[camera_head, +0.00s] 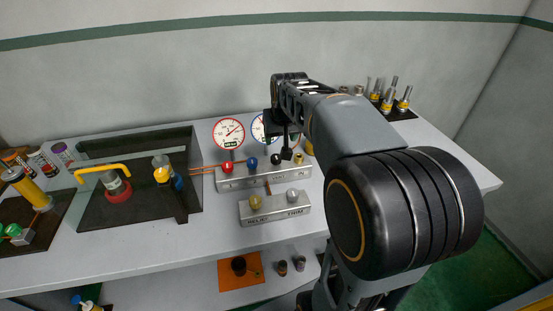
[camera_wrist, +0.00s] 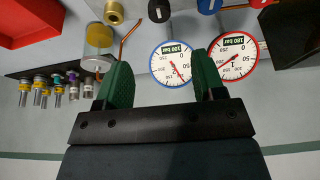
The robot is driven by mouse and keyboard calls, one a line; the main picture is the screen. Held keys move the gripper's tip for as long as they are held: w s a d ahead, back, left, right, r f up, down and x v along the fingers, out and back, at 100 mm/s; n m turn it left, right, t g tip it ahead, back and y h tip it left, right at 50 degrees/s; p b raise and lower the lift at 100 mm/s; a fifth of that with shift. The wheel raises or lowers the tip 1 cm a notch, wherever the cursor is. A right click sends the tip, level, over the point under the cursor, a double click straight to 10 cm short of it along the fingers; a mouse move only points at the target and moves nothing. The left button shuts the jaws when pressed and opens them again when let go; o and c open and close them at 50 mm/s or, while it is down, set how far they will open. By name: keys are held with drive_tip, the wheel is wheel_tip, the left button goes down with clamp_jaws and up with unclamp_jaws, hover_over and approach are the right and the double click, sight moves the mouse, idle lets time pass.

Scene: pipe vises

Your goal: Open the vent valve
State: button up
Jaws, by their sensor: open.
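A grey valve block (camera_head: 235,182) on the bench carries a red knob (camera_head: 227,167), a blue knob (camera_head: 252,163), a black knob (camera_head: 276,159) and a brass knob (camera_head: 298,158). I cannot read which one is the vent valve. The wrist view, turned upside down, shows the black knob (camera_wrist: 158,10) at the top, ahead of my gripper, with the brass knob (camera_wrist: 114,12) to its left. My gripper (camera_wrist: 162,75) is open and empty, its green pads apart. In the head view it hangs close by the black knob, partly hidden by my arm.
A red-rimmed gauge (camera_head: 229,133) and a blue-rimmed gauge (camera_wrist: 171,63) stand behind the block. A smaller block (camera_head: 272,210) with a brass and a silver knob sits in front. A black tray (camera_head: 135,205) with a yellow-handled part lies left. Several small bottles (camera_head: 388,98) stand at the back right.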

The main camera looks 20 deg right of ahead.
sight(276, 157)
drive_tip(key=x, duration=1.3)
drive_tip(key=shift+w+d+f, duration=0.1)
drive_tip(key=c, duration=0.9)
